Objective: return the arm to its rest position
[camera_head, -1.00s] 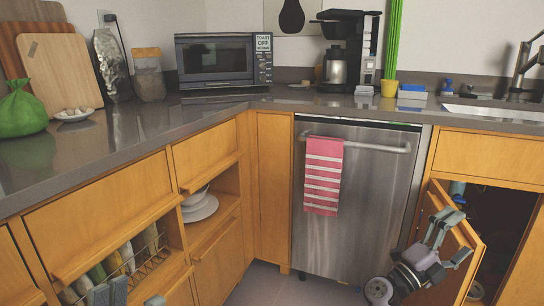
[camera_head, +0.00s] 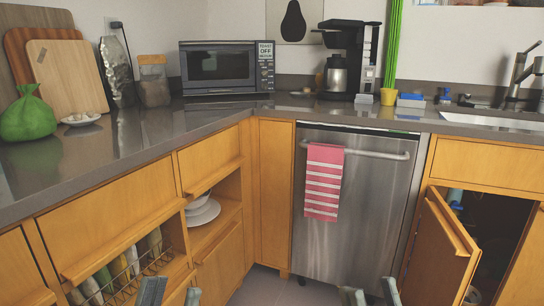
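My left gripper (camera_head: 171,293) shows only its two fingertips at the bottom edge of the head view, in front of the lower left cabinets. The tips are apart with nothing between them. My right gripper (camera_head: 371,295) also shows only its fingertips at the bottom edge, in front of the dishwasher's lower part. Its tips are apart and empty. Both arms are otherwise out of the picture. The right gripper is clear of the sink cabinet door (camera_head: 440,252), which stands open to its right.
The stainless dishwasher (camera_head: 362,215) has a striped red towel (camera_head: 323,181) on its handle. The dark counter (camera_head: 150,145) holds a microwave (camera_head: 226,66) and a coffee maker (camera_head: 348,60). An open left shelf holds white bowls (camera_head: 203,213); a wire rack (camera_head: 130,277) sits lower.

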